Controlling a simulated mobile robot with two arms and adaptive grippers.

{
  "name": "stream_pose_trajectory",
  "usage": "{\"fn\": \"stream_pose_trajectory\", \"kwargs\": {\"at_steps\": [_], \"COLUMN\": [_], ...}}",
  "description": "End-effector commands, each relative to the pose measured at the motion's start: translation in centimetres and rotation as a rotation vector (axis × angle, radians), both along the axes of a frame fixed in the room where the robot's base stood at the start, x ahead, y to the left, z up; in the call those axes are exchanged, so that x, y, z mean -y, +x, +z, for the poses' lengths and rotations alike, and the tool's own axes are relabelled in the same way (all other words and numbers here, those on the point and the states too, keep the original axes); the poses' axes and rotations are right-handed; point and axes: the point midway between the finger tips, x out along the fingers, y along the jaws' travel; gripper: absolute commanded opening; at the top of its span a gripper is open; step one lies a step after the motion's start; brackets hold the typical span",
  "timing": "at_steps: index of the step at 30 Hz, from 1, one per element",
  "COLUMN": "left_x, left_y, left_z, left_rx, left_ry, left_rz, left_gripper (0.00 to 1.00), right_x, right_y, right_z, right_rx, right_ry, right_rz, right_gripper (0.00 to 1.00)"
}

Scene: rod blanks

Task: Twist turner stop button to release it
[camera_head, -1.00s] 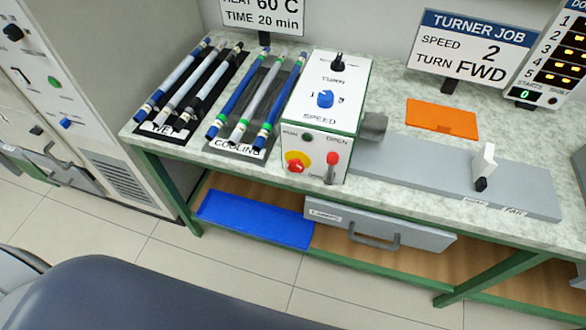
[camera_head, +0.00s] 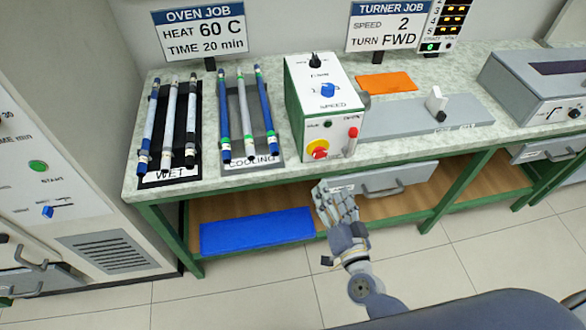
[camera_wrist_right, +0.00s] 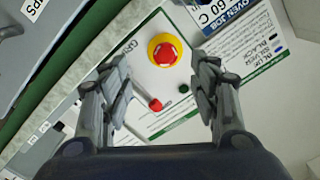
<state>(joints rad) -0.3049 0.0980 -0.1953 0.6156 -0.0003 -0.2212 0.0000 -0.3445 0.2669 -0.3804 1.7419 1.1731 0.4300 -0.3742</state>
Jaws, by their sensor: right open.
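The turner's white and green box (camera_head: 316,96) stands on the bench. Its red stop button (camera_head: 317,150) sits on a yellow ring at the lower left of the front panel. The button also shows in the right wrist view, red on its yellow ring (camera_wrist_right: 165,53), above the middle. My right gripper (camera_head: 337,197) is in front of the bench, below and slightly right of the button, with its fingers pointing up toward the box. In the right wrist view its fingers (camera_wrist_right: 160,78) are spread, with nothing between them. The button lies beyond them, apart. My left gripper is not in view.
A red-tipped lever (camera_head: 352,133) and a dark green button (camera_wrist_right: 184,88) share the front panel with the stop button. Racks of rods (camera_head: 247,163) lie left of the box. A grey drawer (camera_head: 366,181) and a blue tray (camera_head: 256,232) are under the bench top.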

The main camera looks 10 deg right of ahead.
Motion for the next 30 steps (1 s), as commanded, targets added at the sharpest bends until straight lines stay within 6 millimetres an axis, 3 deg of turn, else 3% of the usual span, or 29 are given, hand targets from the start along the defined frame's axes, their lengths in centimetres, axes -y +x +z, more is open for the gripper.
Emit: {"fn": "stream_pose_trajectory", "kwargs": {"at_steps": [4, 8, 14, 22, 30], "left_x": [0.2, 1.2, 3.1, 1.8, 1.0], "left_y": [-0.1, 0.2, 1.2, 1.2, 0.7], "left_z": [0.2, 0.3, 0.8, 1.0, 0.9], "left_rx": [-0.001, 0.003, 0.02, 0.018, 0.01], "left_ry": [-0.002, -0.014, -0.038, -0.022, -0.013], "left_rz": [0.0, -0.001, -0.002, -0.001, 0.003], "left_gripper": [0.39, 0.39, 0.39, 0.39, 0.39], "right_x": [0.2, 0.1, 0.0, -0.2, -0.3], "right_y": [0.3, 1.4, 4.7, 9.0, 10.8], "right_z": [1.9, 2.0, 2.0, 1.9, 1.9], "right_rx": [0.027, 0.028, 0.028, 0.028, 0.026], "right_ry": [0.035, 0.037, 0.037, 0.035, 0.037], "right_rz": [-0.017, -0.018, -0.015, -0.016, -0.015], "right_gripper": [0.56, 0.56, 0.56, 0.56, 0.56]}}
